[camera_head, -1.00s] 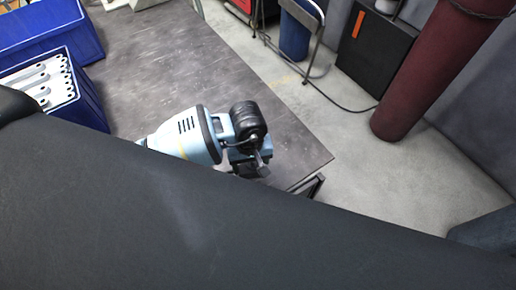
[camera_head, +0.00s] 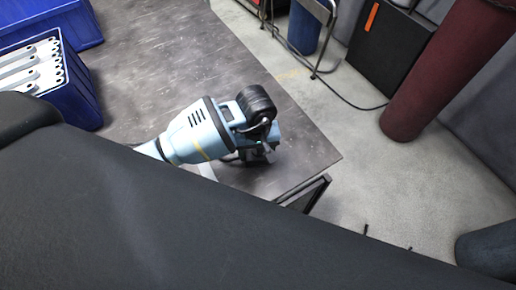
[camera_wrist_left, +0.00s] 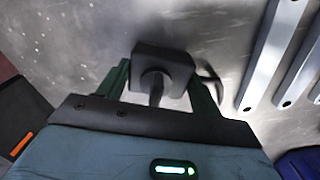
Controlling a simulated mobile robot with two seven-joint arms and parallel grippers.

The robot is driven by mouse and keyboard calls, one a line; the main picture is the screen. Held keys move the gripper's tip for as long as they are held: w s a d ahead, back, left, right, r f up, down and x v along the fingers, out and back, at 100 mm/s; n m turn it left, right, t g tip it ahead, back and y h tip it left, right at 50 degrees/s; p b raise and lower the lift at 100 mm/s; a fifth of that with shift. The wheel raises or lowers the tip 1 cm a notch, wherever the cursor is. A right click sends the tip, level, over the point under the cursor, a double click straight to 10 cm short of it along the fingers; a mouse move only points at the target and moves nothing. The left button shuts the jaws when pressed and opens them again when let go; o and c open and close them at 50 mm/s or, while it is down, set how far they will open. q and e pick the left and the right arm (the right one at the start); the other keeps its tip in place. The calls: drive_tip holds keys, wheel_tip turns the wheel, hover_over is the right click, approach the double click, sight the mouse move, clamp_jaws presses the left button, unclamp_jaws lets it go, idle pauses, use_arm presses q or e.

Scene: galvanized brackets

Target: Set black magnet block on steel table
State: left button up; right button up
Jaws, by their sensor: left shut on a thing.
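The black magnet block (camera_wrist_left: 172,62) shows in the left wrist view, a dark squarish body with a round stem on the near side. My left gripper (camera_wrist_left: 160,84) is shut on it, with its green fingers on either side. In the head view my left gripper (camera_head: 258,152) is over the right end of the steel table (camera_head: 150,65), close to the corner; the block is hard to make out there. I cannot tell whether the block touches the table. My right gripper is not in view.
A blue crate (camera_head: 84,98) with several galvanized brackets (camera_head: 30,68) is at the left of the table, with another blue crate (camera_head: 80,22) behind. Pale metal strips (camera_wrist_left: 268,52) show right of the block in the wrist view. The table between crate and gripper is clear.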

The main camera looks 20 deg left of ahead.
use_arm(q)
drive_tip(key=shift+w+r, duration=0.1)
drive_tip(key=shift+w, duration=0.05)
drive_tip(key=o, duration=1.5)
drive_tip(key=shift+c, duration=0.2)
wheel_tip(320, 180, up, 12)
drive_tip(key=shift+p, duration=0.4)
